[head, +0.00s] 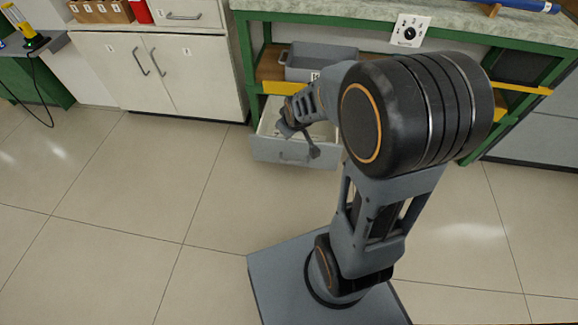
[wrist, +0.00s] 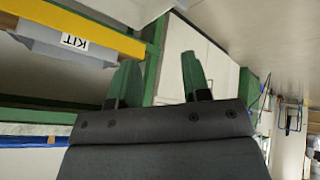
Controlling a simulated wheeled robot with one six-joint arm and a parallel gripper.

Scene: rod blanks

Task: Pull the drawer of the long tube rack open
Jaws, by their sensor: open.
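A grey-fronted drawer (head: 268,150) stands pulled out low under a green-framed bench (head: 246,62) in the head view. Its pale inside shows, and a dark bar handle (head: 292,158) is on its front. I cannot tell for sure whether this is the drawer of the long tube rack. My gripper (head: 299,140) is over the drawer's front part, near the handle; I cannot tell whether it touches. In the wrist view my gripper (wrist: 157,75) has its two green-looking fingers apart with nothing between them. The drawer is not clearly seen there.
A grey bin (head: 312,62) sits on the yellow-edged shelf above the drawer; its KIT label (wrist: 74,41) shows in the wrist view. White cabinets (head: 160,75) stand to the left. A blue tube (head: 525,4) lies on the bench top. The tiled floor (head: 130,190) at left is clear.

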